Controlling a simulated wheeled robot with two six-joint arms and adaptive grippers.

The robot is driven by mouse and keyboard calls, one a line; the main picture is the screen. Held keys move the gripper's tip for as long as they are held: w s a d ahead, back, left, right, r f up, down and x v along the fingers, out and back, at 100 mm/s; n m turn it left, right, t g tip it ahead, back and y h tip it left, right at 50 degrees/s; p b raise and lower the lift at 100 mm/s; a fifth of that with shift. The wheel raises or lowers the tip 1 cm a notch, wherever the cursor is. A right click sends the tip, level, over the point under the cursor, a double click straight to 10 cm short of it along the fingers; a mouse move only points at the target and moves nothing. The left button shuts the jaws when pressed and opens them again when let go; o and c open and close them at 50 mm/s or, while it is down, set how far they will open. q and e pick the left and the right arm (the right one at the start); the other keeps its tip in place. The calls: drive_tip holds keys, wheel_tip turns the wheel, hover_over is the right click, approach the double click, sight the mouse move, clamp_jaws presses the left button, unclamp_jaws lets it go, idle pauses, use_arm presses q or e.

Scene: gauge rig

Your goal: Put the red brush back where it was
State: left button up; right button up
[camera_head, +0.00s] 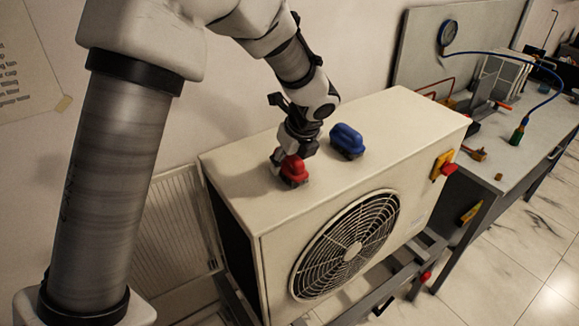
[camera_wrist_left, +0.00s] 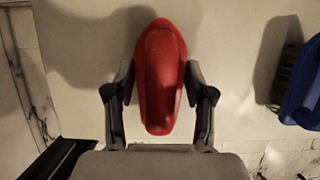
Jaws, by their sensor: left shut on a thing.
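The red brush (camera_head: 294,171) is at the top of the white fan unit (camera_head: 240,180), near its left end in the head view. My left gripper (camera_head: 288,160) is shut on it from above. In the left wrist view the red brush (camera_wrist_left: 160,75) sits between the two fingers of my left gripper (camera_wrist_left: 160,100), which touch its sides. The brush is on or just above the unit's top; I cannot tell which. The brush's underside is hidden. My right gripper is not in view.
A blue brush (camera_head: 347,141) stands on the unit's top to the right of the red one. A yellow and red switch (camera_head: 443,167) is on the unit's right end. A workbench (camera_head: 520,150) with a gauge (camera_head: 448,33) and blue hose stands at the right.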

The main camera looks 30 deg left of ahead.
use_arm(q)
drive_tip(key=o, duration=1.2)
drive_tip(key=shift+w+a+f, duration=0.1)
drive_tip(key=shift+o, duration=0.2)
drive_tip(key=shift+a, duration=0.1)
drive_tip(key=shift+s, duration=0.3)
drive_tip(key=shift+d+r, duration=0.25)
drive_tip(key=shift+r, duration=0.25)
drive_tip(key=v, duration=1)
drive_tip(key=shift+s+d+r, duration=0.1)
drive_tip(key=shift+d+r, duration=0.05)
drive_tip(key=shift+r, duration=0.2)
drive_tip(key=shift+d+r, duration=0.1)
drive_tip(key=shift+r, duration=0.1)
